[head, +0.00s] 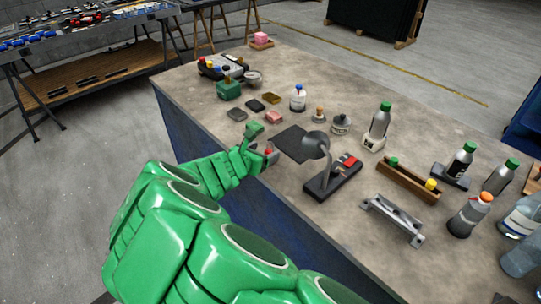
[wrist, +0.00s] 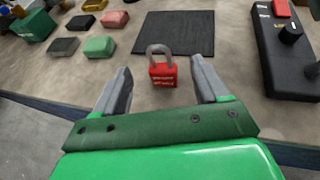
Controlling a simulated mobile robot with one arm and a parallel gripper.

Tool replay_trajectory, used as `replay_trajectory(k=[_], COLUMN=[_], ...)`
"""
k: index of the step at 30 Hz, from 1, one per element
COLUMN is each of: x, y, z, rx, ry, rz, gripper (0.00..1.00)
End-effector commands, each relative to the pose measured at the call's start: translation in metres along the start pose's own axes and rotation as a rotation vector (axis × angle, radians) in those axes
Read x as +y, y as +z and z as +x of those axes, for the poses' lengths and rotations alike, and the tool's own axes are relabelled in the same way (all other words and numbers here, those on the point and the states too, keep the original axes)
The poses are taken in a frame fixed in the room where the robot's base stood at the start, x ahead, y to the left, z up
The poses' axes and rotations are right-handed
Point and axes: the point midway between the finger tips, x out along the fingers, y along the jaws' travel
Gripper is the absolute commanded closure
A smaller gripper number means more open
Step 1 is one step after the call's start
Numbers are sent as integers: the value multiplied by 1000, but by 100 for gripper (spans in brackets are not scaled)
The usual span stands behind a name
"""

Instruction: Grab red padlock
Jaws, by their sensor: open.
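The red padlock (wrist: 162,71) with a grey shackle lies on the workbench in the wrist view, close to the bench's near edge. It sits between and just beyond the two grey fingers of my gripper (wrist: 162,88), which is open. The fingers do not appear to touch it.
A flat black mat (wrist: 175,32) lies just behind the padlock. A black device with a lamp (head: 331,178) stands to the right. Small coloured blocks (wrist: 98,46) lie to the left. Bottles (head: 380,120) stand farther right. The bench edge is near.

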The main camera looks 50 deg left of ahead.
Motion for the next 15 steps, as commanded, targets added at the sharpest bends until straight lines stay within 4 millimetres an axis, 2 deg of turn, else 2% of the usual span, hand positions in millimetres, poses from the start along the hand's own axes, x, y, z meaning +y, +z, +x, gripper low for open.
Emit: replay_trajectory(k=[8, 15], x=[-1, -2], y=[-1, -6], z=[21, 51], rx=[1, 4], ry=[-1, -3], rz=[1, 0], gripper=[27, 27])
